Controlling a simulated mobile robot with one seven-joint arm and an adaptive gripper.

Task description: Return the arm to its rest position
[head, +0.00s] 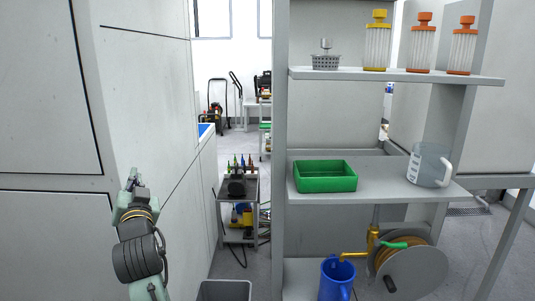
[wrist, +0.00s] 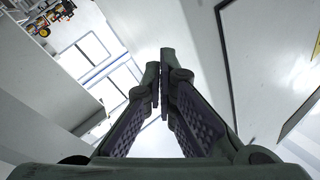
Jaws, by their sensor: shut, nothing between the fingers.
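My gripper (head: 132,178) is at the left in the head view, raised in front of the pale wall panels, with my arm below it. In the wrist view the two fingers of my gripper (wrist: 162,85) meet near the tips, with nothing between them. The gripper is shut and empty. It is apart from the shelf and touches nothing that I can see.
A grey shelf unit (head: 390,180) stands at the right, with a green bin (head: 325,177), a clear jug (head: 428,166), a blue jug (head: 337,279) and a hose reel (head: 408,268). White wall panels (head: 150,80) are close by my arm. A small cart (head: 238,190) stands in the gap between.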

